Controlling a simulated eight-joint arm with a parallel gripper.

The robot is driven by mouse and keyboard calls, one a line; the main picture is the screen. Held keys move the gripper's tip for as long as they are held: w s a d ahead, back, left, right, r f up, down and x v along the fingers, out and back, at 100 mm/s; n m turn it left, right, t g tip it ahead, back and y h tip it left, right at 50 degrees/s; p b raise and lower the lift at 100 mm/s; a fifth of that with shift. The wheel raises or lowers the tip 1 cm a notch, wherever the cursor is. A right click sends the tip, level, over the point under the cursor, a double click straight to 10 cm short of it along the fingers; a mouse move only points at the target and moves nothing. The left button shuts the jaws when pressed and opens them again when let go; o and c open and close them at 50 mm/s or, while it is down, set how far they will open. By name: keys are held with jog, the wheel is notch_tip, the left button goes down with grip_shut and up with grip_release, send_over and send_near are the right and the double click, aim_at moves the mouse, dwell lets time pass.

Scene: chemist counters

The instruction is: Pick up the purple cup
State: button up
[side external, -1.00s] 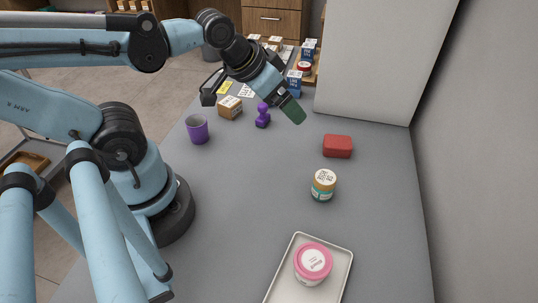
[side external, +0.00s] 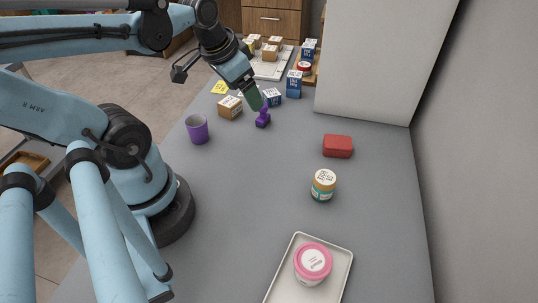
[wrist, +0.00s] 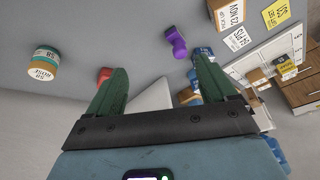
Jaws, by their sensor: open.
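The purple cup (side external: 197,129) stands upright on the grey counter, at its left edge near my base, in the side external view. I cannot make it out in the wrist view. My gripper (side external: 256,101) is in the air to the right of the cup and higher, apart from it. In the wrist view my gripper's green fingers (wrist: 160,75) are spread wide with nothing between them.
A purple dumbbell-shaped object (side external: 263,117) and a cardboard box (side external: 230,107) stand near the cup. The central counter is clear.

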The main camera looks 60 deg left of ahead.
aim_at(196, 120)
jog(key=s+a+n+g+h, duration=0.1)
jog(key=s+a+g, duration=0.2)
jog(key=s+a, duration=0.6)
jog(key=shift+d+f, duration=0.25)
jog(key=shift+f, duration=1.45)
jog(key=shift+d+f, duration=0.2)
jog(key=shift+f, duration=1.5)
jog(key=shift+s+d+f, duration=0.1)
jog(key=shift+s+f, duration=0.05)
jog(key=shift+f, duration=2.65)
jog(key=c, duration=1.1)
